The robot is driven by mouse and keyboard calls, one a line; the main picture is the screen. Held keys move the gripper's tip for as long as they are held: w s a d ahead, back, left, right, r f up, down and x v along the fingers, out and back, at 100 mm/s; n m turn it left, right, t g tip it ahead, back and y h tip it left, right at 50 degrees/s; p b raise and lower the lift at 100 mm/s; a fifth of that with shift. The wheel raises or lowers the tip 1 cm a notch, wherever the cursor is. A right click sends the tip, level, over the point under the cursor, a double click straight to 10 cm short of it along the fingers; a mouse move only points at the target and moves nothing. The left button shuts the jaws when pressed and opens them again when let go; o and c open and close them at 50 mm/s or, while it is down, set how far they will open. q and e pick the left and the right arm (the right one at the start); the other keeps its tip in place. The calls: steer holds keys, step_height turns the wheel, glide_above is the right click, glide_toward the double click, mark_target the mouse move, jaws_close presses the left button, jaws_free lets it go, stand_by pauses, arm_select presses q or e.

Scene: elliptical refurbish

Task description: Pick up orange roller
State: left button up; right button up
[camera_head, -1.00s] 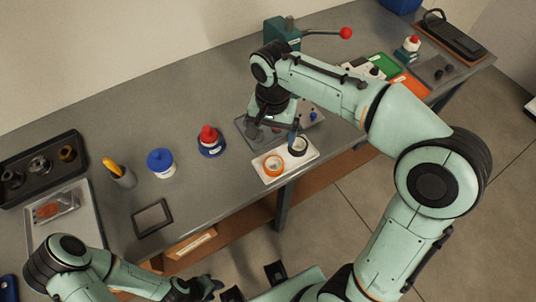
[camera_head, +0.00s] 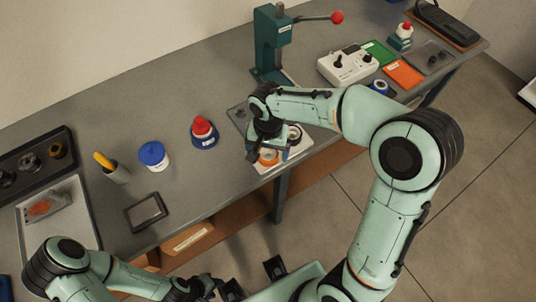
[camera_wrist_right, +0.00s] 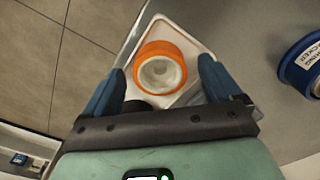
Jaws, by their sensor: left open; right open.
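The orange roller (camera_head: 268,158) is an upright ring with a pale hollow core, on a small white tray (camera_head: 303,147) near the table's front edge. In the right wrist view the orange roller (camera_wrist_right: 150,48) lies between the two blue fingers of my right gripper (camera_wrist_right: 162,68), with gaps on both sides. The right gripper (camera_head: 267,151) is open above the tray, partly hiding the roller in the head view. A dark-rimmed roller (camera_head: 295,134) stands beside it on the tray. My left gripper (camera_head: 208,288) is open and empty at the bottom, off the table.
A green press (camera_head: 272,45) stands behind. A white control box (camera_head: 347,65) and green and orange plates are at the right.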

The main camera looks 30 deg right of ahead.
steer(key=c, duration=1.2)
steer(key=shift+o, duration=0.2)
steer(key=shift+r, duration=0.1)
